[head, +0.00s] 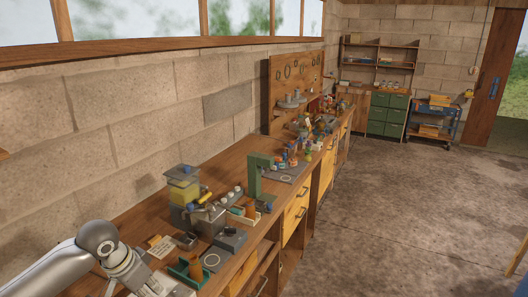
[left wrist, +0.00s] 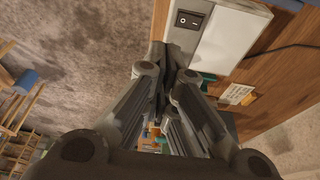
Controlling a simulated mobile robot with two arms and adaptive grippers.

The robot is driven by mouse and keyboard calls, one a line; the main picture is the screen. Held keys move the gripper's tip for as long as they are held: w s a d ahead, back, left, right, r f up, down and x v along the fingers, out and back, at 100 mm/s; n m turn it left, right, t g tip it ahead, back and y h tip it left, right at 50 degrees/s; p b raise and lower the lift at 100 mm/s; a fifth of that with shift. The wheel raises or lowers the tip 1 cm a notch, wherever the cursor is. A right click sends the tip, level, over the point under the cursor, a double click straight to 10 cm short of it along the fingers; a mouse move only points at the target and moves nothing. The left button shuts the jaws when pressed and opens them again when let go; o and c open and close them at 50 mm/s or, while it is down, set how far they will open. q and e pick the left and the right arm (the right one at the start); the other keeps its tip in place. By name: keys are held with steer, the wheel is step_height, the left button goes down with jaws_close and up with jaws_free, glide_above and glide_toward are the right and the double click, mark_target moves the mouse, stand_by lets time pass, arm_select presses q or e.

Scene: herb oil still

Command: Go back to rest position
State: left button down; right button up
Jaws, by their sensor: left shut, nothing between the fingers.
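My left arm comes in from the lower left of the head view, and its gripper (head: 147,281) hangs over the near end of the workbench. In the left wrist view the fingers of this gripper (left wrist: 165,65) are together with nothing between them. A pale box (left wrist: 232,35) with a black rocker switch (left wrist: 187,20) shows beyond the fingertips; I cannot tell whether they touch it. My right gripper is in neither view.
The long wooden workbench (head: 140,212) runs along the block wall. Near my left gripper are a green-edged tray (head: 180,271), a grey box (head: 231,238) and a yellow-and-grey stack (head: 183,190). A green stand (head: 254,175) is farther along. The concrete floor (head: 400,220) to the right is clear.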

arm_select(q)
steer(key=s+d+f+m+h, duration=0.1)
steer(key=s+d+f, duration=0.95)
steer(key=d, duration=0.35)
steer(key=s+a+f+n+y, duration=0.1)
steer(key=s+a+n+y, duration=0.2)
steer(key=s, duration=1.1)
step_height(320, 180, down, 30)
steer(key=b, duration=0.5)
steer(key=s+a+f+g+b, duration=0.2)
steer(key=s+a+f+b, duration=0.1)
steer(key=s+f, duration=1.5)
step_height(320, 180, down, 4)
steer(key=shift+f+n+b, duration=0.15)
steer(key=shift+n+b, duration=0.15)
steer(key=shift+b, duration=0.45)
